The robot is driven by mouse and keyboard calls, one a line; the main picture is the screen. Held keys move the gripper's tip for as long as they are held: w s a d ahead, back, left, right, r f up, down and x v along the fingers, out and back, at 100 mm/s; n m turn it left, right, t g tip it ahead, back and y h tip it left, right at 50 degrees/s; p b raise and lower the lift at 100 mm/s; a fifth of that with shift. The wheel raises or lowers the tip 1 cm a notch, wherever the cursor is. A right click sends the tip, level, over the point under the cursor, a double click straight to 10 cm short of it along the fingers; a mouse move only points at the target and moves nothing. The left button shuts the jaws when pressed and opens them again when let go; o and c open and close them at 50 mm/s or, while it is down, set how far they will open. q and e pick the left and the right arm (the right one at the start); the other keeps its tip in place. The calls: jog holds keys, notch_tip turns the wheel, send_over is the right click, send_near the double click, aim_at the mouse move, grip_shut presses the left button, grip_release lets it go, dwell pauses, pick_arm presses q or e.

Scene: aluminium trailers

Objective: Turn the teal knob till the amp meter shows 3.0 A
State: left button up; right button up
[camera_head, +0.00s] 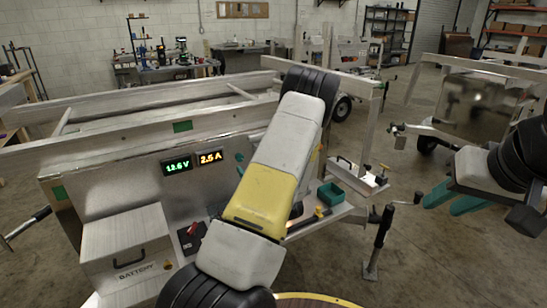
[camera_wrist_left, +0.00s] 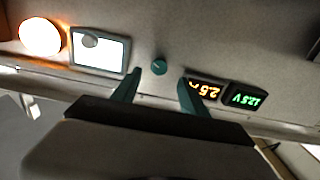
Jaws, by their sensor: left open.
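The teal knob (camera_wrist_left: 159,67) is a small round dial on the grey panel (camera_wrist_left: 215,52) in the left wrist view. My left gripper (camera_wrist_left: 159,79) is open, with one teal finger on each side of the knob's line. The knob shows just past the fingertips, with gaps on both sides; contact is not visible. The amp meter (camera_head: 211,157) reads 2.5 A in orange; it also shows upside down in the left wrist view (camera_wrist_left: 206,89). My left arm hides most of its gripper in the head view. My right gripper (camera_head: 453,199) is open and empty at the right.
A green volt meter (camera_head: 178,166) sits beside the amp meter. A battery box (camera_head: 125,262) and a red-handled switch (camera_head: 190,237) are below. In the wrist view, a bright white window (camera_wrist_left: 98,50) and a glowing lamp (camera_wrist_left: 40,37) are left of the knob.

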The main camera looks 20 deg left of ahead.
aim_at(240, 159)
pick_arm(q)
jog(key=x, duration=0.7)
jog(key=shift+w+a+r, duration=0.1)
jog(key=shift+w+a, duration=0.1)
jog(key=shift+w, duration=0.05)
grip_shut()
jog(key=shift+m, duration=0.4)
jog(key=m, duration=0.4)
jog(key=shift+s+m, duration=0.1)
jog(key=shift+m, duration=1.9)
